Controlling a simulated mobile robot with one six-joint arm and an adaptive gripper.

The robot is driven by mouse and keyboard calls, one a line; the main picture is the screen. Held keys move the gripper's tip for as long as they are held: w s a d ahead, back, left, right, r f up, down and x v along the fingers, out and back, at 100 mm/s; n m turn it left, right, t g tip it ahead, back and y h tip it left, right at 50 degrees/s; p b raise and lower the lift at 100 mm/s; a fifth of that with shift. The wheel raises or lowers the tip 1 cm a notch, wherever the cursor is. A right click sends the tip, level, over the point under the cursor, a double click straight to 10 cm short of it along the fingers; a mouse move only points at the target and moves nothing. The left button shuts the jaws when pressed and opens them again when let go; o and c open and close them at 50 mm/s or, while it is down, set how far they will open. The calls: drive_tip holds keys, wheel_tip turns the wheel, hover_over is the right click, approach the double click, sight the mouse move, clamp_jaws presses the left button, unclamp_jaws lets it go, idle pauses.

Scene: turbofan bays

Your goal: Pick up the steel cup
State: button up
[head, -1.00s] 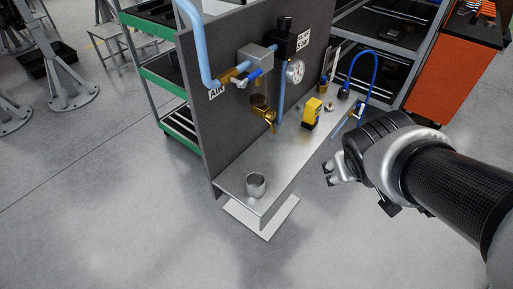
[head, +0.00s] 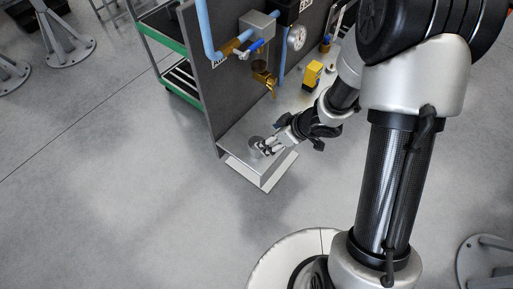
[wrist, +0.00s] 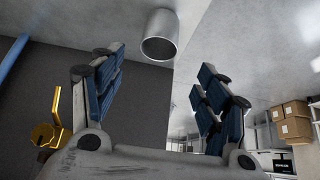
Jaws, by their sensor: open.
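The steel cup (head: 254,145) is a small grey metal cylinder. It stands on the near end of the metal shelf (head: 236,141). My gripper (head: 268,148) is at the cup's right side in the head view and partly covers it. In the wrist view the cup (wrist: 160,36) is at top centre, beyond the fingertips and roughly in line with the gap between them. My gripper (wrist: 162,65) is open there, its blue-padded fingers wide apart with nothing between them. Whether a finger touches the cup cannot be told.
A dark upright panel (head: 219,92) backs the shelf. It carries a blue pipe (head: 205,35), a brass fitting (head: 262,74) and a gauge (head: 296,38). A yellow device (head: 312,74) stands farther along the shelf. The floor in front is clear.

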drive_tip(key=b, duration=0.3)
hover_over(254, 152)
drive_tip(key=w+d, duration=0.1)
drive_tip(key=d, duration=0.2)
wheel_tip(254, 152, down, 6)
drive_tip(key=b+x, duration=0.3)
drive_tip(key=x, duration=0.2)
drive_tip(key=shift+c, duration=0.3)
drive_tip(key=c, duration=1.1)
